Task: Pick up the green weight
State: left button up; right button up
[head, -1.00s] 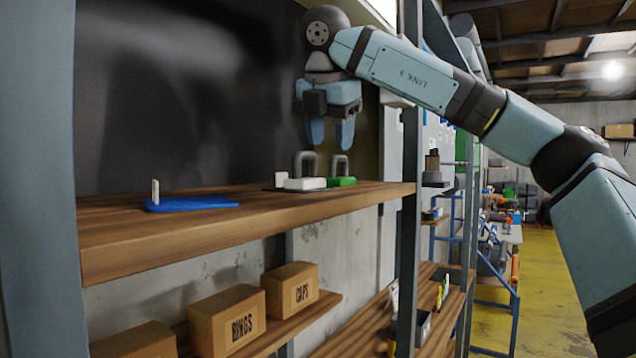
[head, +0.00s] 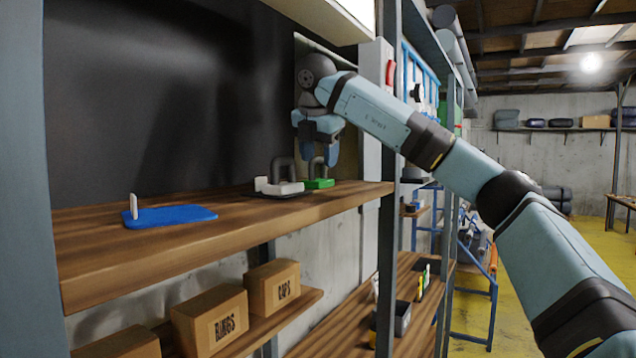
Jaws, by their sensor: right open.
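The green weight (head: 319,184) is a small green block with a dark grey loop handle on top. It sits on the upper wooden shelf (head: 220,226), near its right end. A white weight (head: 284,188) with a similar dark handle stands just left of it on a dark flat base. My right gripper (head: 319,163) points down right above the green weight. Its blue fingers are apart and reach down to the level of the handle, partly overlapping it in the picture. I cannot tell whether they touch the handle. My left gripper is not in view.
A blue flat tray (head: 170,216) with a small white upright tag lies at the shelf's left. Cardboard boxes (head: 211,319) stand on the shelf below. A grey upright post (head: 387,240) is close to the right of the weights. The shelf between tray and weights is clear.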

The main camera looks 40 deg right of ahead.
jog(key=shift+x, duration=1.15)
jog(key=shift+r, duration=0.1)
jog(key=shift+c, duration=0.4)
jog(key=shift+s, duration=0.1)
grip_shut()
